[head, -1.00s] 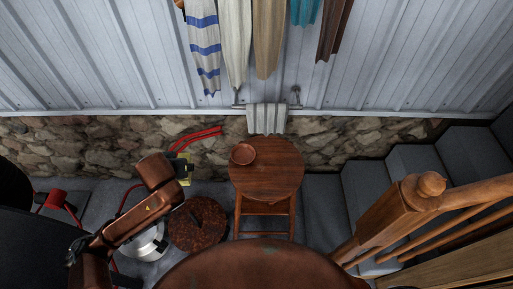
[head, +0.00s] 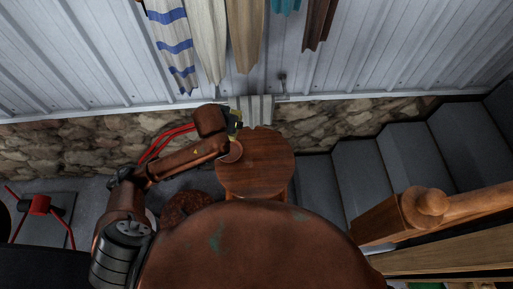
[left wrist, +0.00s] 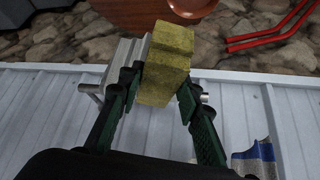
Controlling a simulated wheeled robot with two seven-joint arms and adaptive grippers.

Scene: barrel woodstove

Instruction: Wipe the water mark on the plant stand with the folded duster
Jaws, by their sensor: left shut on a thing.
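The plant stand (head: 262,168) is a round brown wooden stool in the head view, near the stone wall. A small terracotta saucer (head: 231,152) sits at its left edge, partly hidden by my left arm; it also shows in the left wrist view (left wrist: 192,7). My left gripper (left wrist: 160,78) is shut on the folded duster (left wrist: 166,58), a yellow-green block. In the head view the gripper and duster are up at the stand's far left side, beyond the saucer, apparently above the surface. I cannot make out a water mark. My right gripper is not in view.
Cloths (head: 174,50) hang on the white wall above. A wooden newel post (head: 425,205) and grey stairs (head: 385,160) are at the right.

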